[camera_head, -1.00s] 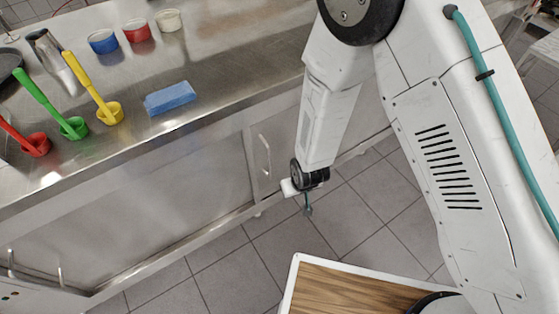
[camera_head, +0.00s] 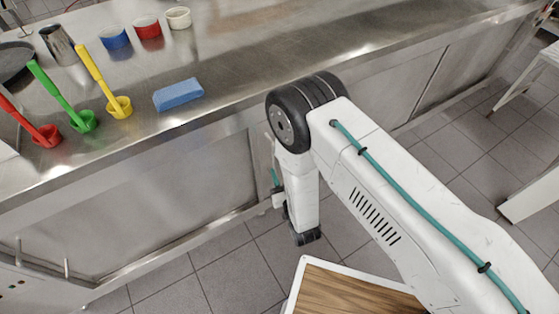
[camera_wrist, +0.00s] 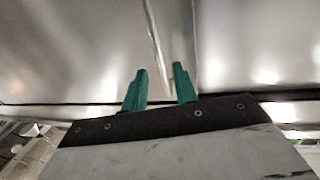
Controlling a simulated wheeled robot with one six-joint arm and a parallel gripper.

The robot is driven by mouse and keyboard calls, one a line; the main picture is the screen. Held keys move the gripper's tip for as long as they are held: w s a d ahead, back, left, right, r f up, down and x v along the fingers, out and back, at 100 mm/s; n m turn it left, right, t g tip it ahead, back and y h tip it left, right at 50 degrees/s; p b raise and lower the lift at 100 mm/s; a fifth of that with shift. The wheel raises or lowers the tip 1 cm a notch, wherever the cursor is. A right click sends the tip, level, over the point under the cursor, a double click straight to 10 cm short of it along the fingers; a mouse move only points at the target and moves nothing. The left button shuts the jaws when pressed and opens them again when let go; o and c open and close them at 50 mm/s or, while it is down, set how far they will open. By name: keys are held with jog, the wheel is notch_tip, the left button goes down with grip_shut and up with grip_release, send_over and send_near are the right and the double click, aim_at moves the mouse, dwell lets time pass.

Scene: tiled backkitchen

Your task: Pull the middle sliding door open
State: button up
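The steel counter has flat sliding door panels along its front. A large panel (camera_head: 150,205) is left of my arm and another panel (camera_head: 385,85) is to its right; I cannot tell for sure which is the middle door. In the wrist view, a thin upright bar handle (camera_wrist: 155,45) stands on the metal front. My gripper (camera_wrist: 160,85) has its two green fingers apart, with the handle's lower end seen between their tips. I cannot tell whether they touch it. In the head view, my gripper (camera_head: 275,180) is mostly hidden by my arm, close to the front.
On the countertop (camera_head: 230,75) are a blue sponge (camera_head: 178,94), red (camera_head: 45,135), green (camera_head: 82,121) and yellow (camera_head: 118,106) ladles, and several small bowls. White-legged furniture (camera_head: 530,195) stands at the right. Grey floor tiles (camera_head: 235,270) are clear before the counter.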

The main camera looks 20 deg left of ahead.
aim_at(274, 159)
jog(key=x, duration=0.6)
jog(key=shift+w+a, duration=0.15)
jog(key=shift+w, duration=0.1)
